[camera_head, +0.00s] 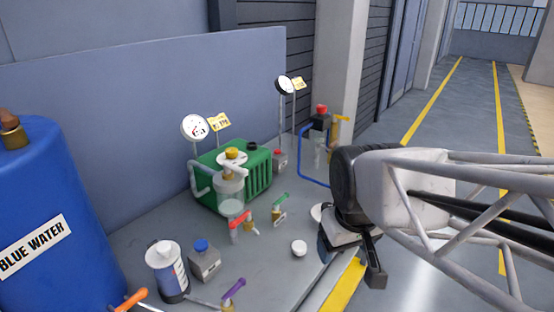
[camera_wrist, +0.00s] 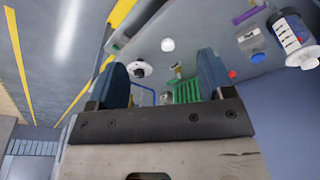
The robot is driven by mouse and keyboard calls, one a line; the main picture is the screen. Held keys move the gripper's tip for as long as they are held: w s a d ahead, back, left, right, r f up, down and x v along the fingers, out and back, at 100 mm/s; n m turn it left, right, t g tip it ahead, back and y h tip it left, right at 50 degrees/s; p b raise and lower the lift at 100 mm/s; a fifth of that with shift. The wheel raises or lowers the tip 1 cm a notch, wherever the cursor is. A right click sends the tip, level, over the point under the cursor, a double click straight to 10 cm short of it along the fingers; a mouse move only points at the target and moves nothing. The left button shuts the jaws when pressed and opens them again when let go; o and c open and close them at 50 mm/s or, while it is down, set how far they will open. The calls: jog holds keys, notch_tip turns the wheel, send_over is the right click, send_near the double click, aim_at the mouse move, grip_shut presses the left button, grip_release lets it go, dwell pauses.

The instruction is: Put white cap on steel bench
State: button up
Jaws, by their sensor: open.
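A small round white cap (camera_head: 299,248) lies on the grey steel bench (camera_head: 225,262), near its front edge. It also shows in the wrist view (camera_wrist: 167,45), beyond the fingers and apart from them. My gripper (camera_head: 350,258) is open, to the right of the cap and over the bench's front edge in the head view. In the wrist view my gripper (camera_wrist: 163,75) has its two blue-grey fingers wide apart with nothing held between them. A second white round piece (camera_head: 317,211) is partly hidden behind my gripper; a white disc with a dark middle shows in the wrist view (camera_wrist: 139,69).
A green tank (camera_head: 257,172) with gauges stands at the back of the bench. A white canister (camera_head: 167,272), a grey box with a blue cap (camera_head: 203,262) and several coloured-handled valves stand left of the cap. A big blue barrel (camera_head: 55,215) is at far left.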

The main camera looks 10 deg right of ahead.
jog(key=shift+s+r+m, duration=0.2)
jog(key=shift+s+m, duration=0.7)
jog(key=shift+s, duration=0.85)
